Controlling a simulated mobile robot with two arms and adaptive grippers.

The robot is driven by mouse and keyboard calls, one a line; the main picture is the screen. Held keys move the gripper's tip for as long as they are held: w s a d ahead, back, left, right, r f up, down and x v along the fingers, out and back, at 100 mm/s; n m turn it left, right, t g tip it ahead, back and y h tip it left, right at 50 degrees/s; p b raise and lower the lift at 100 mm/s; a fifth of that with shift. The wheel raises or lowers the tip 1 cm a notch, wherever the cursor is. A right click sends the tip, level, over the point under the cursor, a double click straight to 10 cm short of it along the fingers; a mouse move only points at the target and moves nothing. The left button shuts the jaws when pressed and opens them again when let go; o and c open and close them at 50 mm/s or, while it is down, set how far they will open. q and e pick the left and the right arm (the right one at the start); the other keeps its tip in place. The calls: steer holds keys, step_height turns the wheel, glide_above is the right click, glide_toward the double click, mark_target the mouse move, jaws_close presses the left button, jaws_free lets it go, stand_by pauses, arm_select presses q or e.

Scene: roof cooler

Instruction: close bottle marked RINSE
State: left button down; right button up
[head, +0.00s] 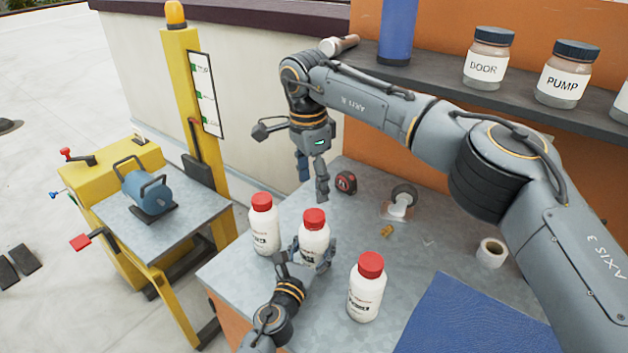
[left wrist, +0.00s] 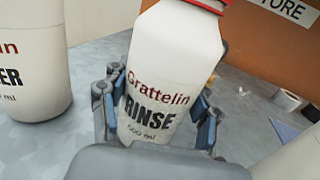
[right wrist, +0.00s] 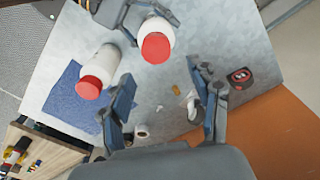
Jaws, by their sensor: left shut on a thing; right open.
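The RINSE bottle (head: 314,240) is white with a red cap (head: 314,217) and stands upright, the middle of three similar bottles. In the left wrist view its label (left wrist: 150,110) reads RINSE; only the cap's lower edge shows. My left gripper (head: 310,255) is shut around its body, fingers on both sides (left wrist: 160,110). Whether the cap is tight cannot be told. My right gripper (head: 313,180) is open and empty, pointing down above the bench behind the bottles. In the right wrist view the RINSE cap (right wrist: 156,47) lies above and between its fingers (right wrist: 165,90).
Another red-capped bottle (head: 264,225) stands close on the left, and one (head: 367,287) at front right. A tape measure (head: 346,182), a white tape roll (head: 491,253) and a blue mat (head: 470,318) lie on the bench. A shelf (head: 450,90) with jars is behind.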

mark_target(314, 215)
steer(key=n, duration=0.5)
steer(key=shift+s+d+r+y, duration=0.1)
steer(key=shift+s+d+y, duration=0.1)
steer(key=shift+y, duration=0.1)
steer(key=shift+f, duration=4.05)
